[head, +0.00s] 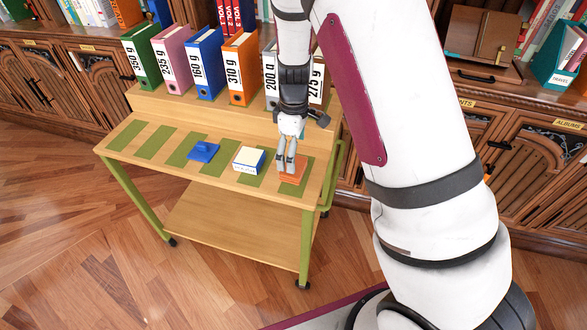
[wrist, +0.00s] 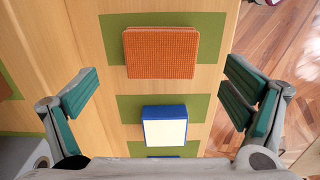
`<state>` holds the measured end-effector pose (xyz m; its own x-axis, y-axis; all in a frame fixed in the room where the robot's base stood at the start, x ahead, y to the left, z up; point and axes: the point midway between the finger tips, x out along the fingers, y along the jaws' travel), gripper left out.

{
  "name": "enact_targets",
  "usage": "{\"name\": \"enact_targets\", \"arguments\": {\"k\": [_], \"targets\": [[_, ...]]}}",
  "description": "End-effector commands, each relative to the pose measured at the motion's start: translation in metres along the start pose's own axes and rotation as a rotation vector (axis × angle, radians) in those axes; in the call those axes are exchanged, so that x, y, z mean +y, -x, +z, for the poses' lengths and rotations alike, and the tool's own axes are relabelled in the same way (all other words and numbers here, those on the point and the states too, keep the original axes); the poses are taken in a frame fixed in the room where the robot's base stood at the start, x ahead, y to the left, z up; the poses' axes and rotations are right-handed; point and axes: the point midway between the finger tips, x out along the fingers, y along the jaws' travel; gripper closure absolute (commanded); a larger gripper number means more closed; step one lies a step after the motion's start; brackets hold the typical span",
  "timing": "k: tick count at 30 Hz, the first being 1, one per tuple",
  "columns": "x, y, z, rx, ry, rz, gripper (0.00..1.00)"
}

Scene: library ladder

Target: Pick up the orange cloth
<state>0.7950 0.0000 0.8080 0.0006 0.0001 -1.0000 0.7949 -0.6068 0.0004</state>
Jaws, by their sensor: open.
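The orange cloth (head: 293,171) lies folded flat on a green strip at the right end of the wooden cart's lower front shelf. In the wrist view the orange cloth (wrist: 161,52) is a textured square at top centre. My gripper (head: 288,168) is over the cloth in the head view and partly covers it. In the wrist view my gripper (wrist: 160,97) is open, its teal-padded fingers wide apart on either side, with nothing between them at their height. The cloth is ahead of the fingers there, and I see no contact.
A blue and white box (head: 249,160) stands just left of the cloth, also in the wrist view (wrist: 165,127). A blue object (head: 203,151) lies farther left. Labelled binders (head: 203,65) stand on the raised back shelf. A green handle (head: 334,175) edges the cart's right side.

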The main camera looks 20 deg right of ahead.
Motion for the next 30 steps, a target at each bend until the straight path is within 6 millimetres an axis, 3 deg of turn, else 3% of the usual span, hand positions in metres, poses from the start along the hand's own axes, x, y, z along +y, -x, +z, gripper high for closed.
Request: {"name": "enact_targets", "arguments": {"k": [7, 17, 23, 30], "targets": [[-0.002, -0.036, 0.000, -0.002, 0.001, -0.002, 0.06], [-0.001, -0.043, 0.000, 0.000, 0.000, 0.000, 0.06], [-0.001, -0.042, 0.000, 0.000, 0.000, 0.000, 0.49], [-0.001, -0.042, 0.000, 0.000, 0.000, 0.000, 0.49]]}}
